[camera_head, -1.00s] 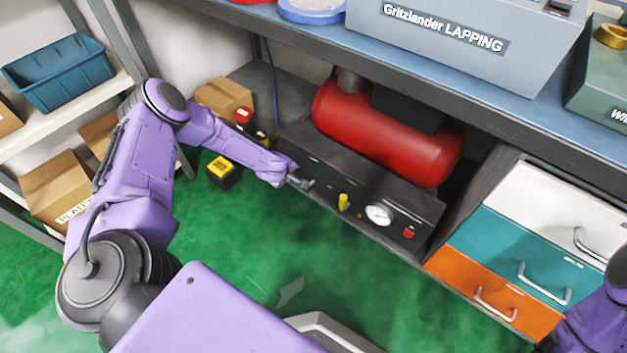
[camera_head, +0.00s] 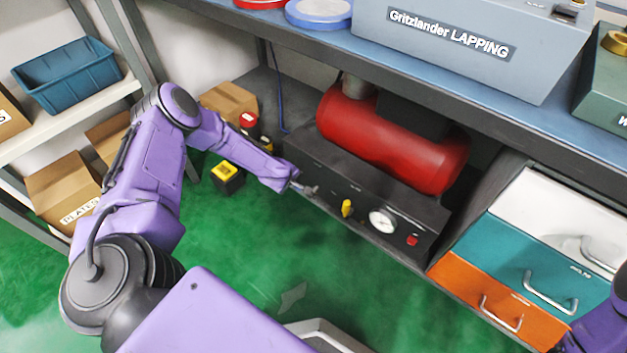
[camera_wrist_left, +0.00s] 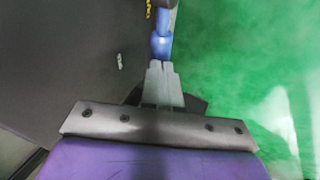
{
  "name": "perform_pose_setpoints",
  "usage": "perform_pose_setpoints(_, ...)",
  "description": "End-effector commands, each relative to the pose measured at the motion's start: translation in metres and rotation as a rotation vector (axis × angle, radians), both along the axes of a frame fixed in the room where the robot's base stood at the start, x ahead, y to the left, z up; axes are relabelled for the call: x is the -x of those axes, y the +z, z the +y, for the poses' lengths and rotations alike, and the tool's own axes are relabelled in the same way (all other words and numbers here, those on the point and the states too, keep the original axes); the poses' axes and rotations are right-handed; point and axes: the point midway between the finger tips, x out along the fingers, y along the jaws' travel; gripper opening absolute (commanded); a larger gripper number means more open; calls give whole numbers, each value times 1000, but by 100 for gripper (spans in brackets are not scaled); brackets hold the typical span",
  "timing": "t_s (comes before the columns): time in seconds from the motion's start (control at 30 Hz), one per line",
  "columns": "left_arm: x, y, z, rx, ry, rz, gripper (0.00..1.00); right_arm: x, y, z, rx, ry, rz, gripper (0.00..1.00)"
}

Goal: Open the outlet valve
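The red air compressor (camera_head: 385,140) stands on the low shelf with a dark front panel (camera_head: 430,215). The panel carries a yellow knob (camera_head: 346,208), a white gauge (camera_head: 382,222) and a red button (camera_head: 412,240). My left gripper (camera_head: 305,189) is at the panel's left end, beside a small grey fitting. In the left wrist view its fingers (camera_wrist_left: 161,75) are together, with their tips at a blue rounded part (camera_wrist_left: 161,46). I cannot tell whether they grip it, or whether it is the valve. My right gripper is out of view; only its arm shows at the lower right.
The workbench edge (camera_head: 440,80) overhangs the compressor. A drawer unit (camera_head: 520,270) stands to its right. A yellow-and-black box (camera_head: 227,177) sits on the floor left of my left gripper. The green floor in front is mostly clear.

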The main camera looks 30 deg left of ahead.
Motion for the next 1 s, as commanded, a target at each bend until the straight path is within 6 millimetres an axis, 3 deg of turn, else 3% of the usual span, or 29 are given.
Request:
perform_pose_setpoints(0.13, 3, 17, 1, -5, -1, 1, 0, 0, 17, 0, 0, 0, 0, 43)
perform_pose_setpoints(0.27, 7, 49, -4, -3, -12, -3, 0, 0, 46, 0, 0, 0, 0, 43)
perform_pose_setpoints(0.6, 41, 112, -2, 0, -15, -5, 0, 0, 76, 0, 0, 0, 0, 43)
perform_pose_setpoints(0.73, 48, 125, 0, -2, -16, -4, 0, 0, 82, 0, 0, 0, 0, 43)
perform_pose_setpoints(1.0, 52, 127, 0, -1, -17, -3, 0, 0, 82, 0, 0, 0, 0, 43)
